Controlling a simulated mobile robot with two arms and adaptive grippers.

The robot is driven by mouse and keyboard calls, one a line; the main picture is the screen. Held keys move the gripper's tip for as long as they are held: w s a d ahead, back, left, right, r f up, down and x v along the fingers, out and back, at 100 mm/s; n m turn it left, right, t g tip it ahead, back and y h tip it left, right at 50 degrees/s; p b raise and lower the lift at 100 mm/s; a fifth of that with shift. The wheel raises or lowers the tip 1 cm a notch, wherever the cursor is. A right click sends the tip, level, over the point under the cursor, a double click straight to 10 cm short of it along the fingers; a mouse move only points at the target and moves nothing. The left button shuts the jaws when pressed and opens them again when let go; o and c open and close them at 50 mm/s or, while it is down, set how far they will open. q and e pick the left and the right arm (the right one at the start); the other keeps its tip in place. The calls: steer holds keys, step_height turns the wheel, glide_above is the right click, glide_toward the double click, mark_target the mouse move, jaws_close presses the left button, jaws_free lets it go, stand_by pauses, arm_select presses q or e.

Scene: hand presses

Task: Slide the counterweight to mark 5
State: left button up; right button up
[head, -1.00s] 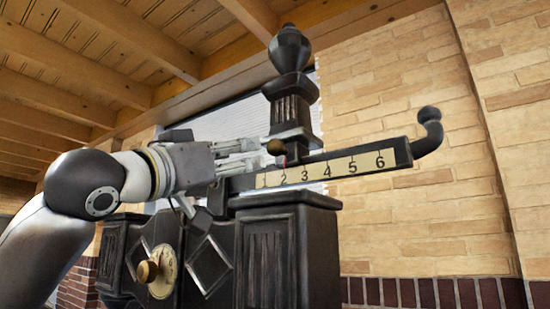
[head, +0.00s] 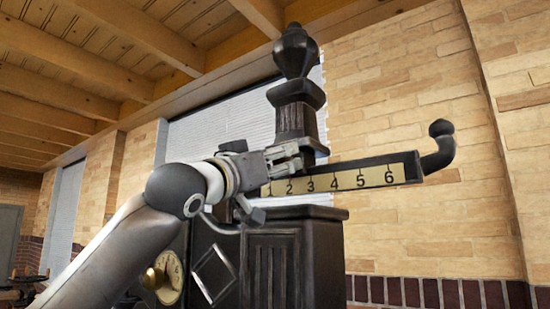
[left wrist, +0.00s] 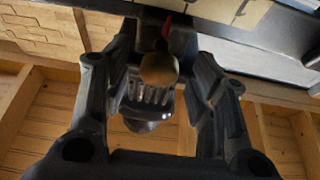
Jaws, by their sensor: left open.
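The counterweight (head: 297,115) is a dark fluted block with an urn-shaped top, upright on the beam of the press. The numbered scale (head: 345,179) runs from 1 to 6 along the beam. The counterweight stands near marks 2 and 3; its exact reading is hidden in the head view. My left gripper (head: 292,156) is at its lower front. In the left wrist view the open fingers (left wrist: 160,52) stand on either side of a round brass knob (left wrist: 159,69), with visible gaps. A red pointer (left wrist: 166,27) shows beyond the knob. My right gripper is not in view.
The beam ends at the right in an upturned dark hook (head: 440,145). Below it stands the dark press body (head: 290,260) with a brass knob and dial (head: 165,277) on its front. The beam right of the counterweight is clear. A brick wall (head: 420,90) stands behind.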

arm_select(q)
steer(key=shift+c, duration=1.4)
jaws_close()
steer(key=shift+s+d+f+b, duration=0.25)
steer(key=shift+s+d+b, duration=0.3)
steer(key=shift+d, duration=0.2)
steer(key=s+d+b, duration=0.2)
steer(key=s+d, duration=0.5)
steer(key=d, duration=0.3)
steer(key=shift+s+r, duration=0.2)
steer(key=shift+r, duration=0.1)
steer(key=shift+o, duration=0.5)
jaws_free()
steer(key=shift+w+a, duration=0.15)
steer(key=shift+o, duration=0.9)
steer(key=shift+w+a+f, duration=0.1)
steer(key=shift+w+a, duration=0.1)
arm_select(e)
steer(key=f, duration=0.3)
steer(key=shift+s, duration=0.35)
